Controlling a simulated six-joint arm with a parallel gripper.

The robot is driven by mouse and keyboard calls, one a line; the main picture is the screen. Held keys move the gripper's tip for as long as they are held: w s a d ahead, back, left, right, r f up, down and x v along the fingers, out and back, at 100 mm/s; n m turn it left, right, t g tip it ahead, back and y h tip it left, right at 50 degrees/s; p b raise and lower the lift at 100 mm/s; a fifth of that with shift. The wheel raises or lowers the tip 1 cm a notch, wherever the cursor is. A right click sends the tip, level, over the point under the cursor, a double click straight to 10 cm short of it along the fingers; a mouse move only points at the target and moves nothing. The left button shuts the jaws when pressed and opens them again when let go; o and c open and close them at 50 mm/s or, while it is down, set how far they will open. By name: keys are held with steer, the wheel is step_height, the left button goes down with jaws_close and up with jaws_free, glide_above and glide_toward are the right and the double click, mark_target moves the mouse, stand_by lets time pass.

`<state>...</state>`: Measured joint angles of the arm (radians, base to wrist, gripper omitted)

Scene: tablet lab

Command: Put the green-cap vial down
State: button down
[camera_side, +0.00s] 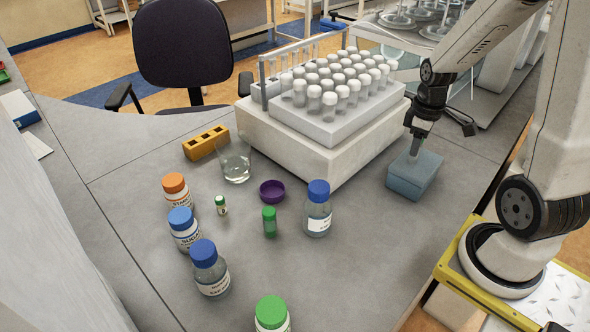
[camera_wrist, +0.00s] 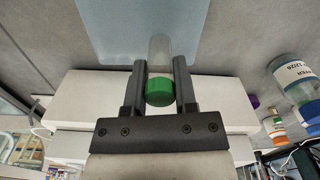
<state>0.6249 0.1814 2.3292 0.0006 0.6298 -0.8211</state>
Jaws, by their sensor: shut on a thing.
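My gripper (camera_wrist: 160,72) is shut on a vial with a green cap (camera_wrist: 160,91). The cap sits between the two dark fingers and the clear body of the vial points away from the wrist. In the side view my gripper (camera_side: 420,130) is just above a blue-grey block (camera_side: 413,178) on the right of the bench. The block also shows in the wrist view (camera_wrist: 105,25), behind the vial. The held vial is hard to make out in the side view, and I cannot tell whether it touches the block.
A white rack (camera_side: 330,125) of capped vials stands left of my gripper. Bottles, a beaker (camera_side: 235,165), a purple dish (camera_side: 272,191), a green tube (camera_side: 269,222) and a small green-capped bottle (camera_side: 221,205) stand on the bench (camera_side: 330,280). The front right bench is clear.

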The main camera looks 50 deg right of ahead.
steer(key=shift+f, duration=0.1)
steer(key=shift+c, duration=2)
jaws_free()
steer(key=shift+r, duration=0.2)
step_height(320, 180, up, 12)
steer(key=shift+f, duration=0.1)
steer(key=w+a+f+m+t, duration=0.1)
steer(key=a+f, duration=0.4)
steer(key=a, duration=0.4)
steer(key=w+a+f+m+t, duration=0.1)
steer(key=w+a+f, duration=0.1)
steer(key=a+f, duration=0.4)
steer(key=shift+a+f+t, duration=0.3)
steer(key=shift+a, duration=1.3)
